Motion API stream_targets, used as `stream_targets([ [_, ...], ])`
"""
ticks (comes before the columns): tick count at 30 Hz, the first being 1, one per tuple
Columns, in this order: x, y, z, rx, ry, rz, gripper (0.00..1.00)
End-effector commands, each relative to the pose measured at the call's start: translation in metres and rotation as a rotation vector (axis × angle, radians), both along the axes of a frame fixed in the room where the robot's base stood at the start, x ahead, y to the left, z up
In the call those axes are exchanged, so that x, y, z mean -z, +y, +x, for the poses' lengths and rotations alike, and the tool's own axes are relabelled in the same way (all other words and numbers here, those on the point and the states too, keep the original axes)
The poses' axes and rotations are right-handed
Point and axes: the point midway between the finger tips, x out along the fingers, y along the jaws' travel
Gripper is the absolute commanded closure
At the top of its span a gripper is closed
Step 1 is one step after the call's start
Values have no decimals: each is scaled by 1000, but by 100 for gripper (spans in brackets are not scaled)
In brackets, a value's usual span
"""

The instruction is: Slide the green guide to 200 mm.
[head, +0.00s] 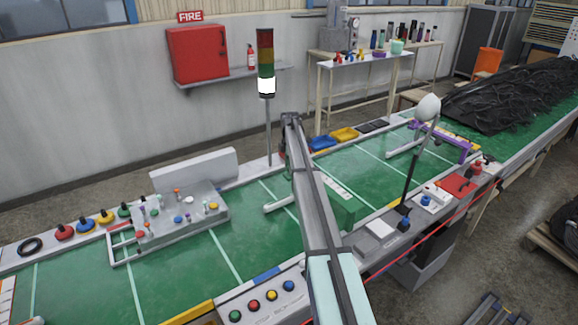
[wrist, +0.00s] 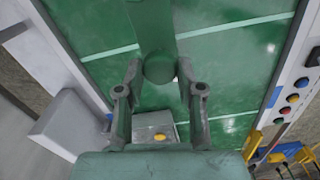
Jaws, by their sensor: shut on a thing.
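The green guide (wrist: 150,28) is a long green bar with a rounded end, seen from above in the wrist view. My gripper (wrist: 160,92) has its two fingers on either side of that end and is shut on it. In the head view, a green block, seemingly part of the guide (head: 340,212), shows just right of my arm, above the green belt. My arm hides the gripper and much of the guide there. A pale strip with small marks (head: 337,188) lies by the block; its marks are too small to read.
The green belt (head: 255,222) has pale cross lines. A grey fixture (head: 185,215) with knobs stands left. A signal tower (head: 266,65) rises behind my arm. A button panel (head: 262,302) lines the front edge. A lamp-like post (head: 410,175) stands right.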

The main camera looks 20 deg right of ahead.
Motion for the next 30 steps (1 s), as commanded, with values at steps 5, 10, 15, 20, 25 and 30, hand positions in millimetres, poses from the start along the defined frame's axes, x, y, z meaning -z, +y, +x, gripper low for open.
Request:
stream_targets([
  [5, 4, -5, -42, 1, 2, 0, 100],
  [10, 3, -11, -73, 1, 3, 0, 100],
  [15, 2, -12, -74, 0, 3, 1, 100],
  [20, 1, -12, -74, 0, 3, 1, 100],
  [25, 1, -12, -73, 0, 2, 1, 38],
  [30, 1, -12, -73, 0, 2, 0, 38],
])
